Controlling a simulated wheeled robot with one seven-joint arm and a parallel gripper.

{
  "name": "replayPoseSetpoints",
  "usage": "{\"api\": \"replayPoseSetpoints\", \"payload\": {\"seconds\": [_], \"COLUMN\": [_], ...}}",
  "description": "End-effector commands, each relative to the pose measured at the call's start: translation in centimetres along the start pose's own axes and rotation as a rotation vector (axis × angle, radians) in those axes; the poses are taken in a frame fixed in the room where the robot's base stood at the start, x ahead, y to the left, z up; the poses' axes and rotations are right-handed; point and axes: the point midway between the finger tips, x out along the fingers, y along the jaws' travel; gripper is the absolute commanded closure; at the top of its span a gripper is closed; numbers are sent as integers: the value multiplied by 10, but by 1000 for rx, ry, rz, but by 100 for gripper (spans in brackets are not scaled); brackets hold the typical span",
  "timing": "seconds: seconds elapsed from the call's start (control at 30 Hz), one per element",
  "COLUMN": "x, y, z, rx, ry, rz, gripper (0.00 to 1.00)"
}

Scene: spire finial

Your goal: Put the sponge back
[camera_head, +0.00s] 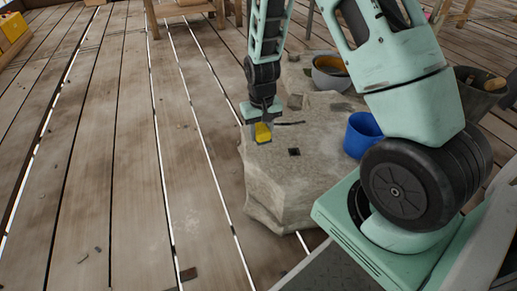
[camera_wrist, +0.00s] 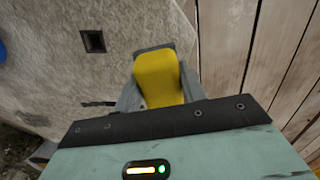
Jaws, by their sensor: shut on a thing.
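In that view the sponge is close to the edge of the stone (camera_wrist: 60,60), where the stone gives way to floor boards. I cannot tell whether the sponge touches the stone. The stone has a small dark square hole (camera_head: 294,152), also visible in the wrist view (camera_wrist: 93,41).
A blue cup (camera_head: 362,134) stands at the stone's right side. A grey bowl (camera_head: 330,72) with something yellow-brown in it is behind. A dark bucket (camera_head: 478,92) with a tool handle is at right. The plank floor (camera_head: 120,170) at left is mostly clear.

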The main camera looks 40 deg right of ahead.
Motion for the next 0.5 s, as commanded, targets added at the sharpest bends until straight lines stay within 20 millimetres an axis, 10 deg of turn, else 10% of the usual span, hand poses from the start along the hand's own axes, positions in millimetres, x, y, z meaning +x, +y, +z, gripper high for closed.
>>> {"api": "replayPoseSetpoints", "payload": {"seconds": [0.5], "x": [58], "y": [0], "z": [0], "rx": [-2], "ry": [1], "rz": [0], "gripper": [87]}}
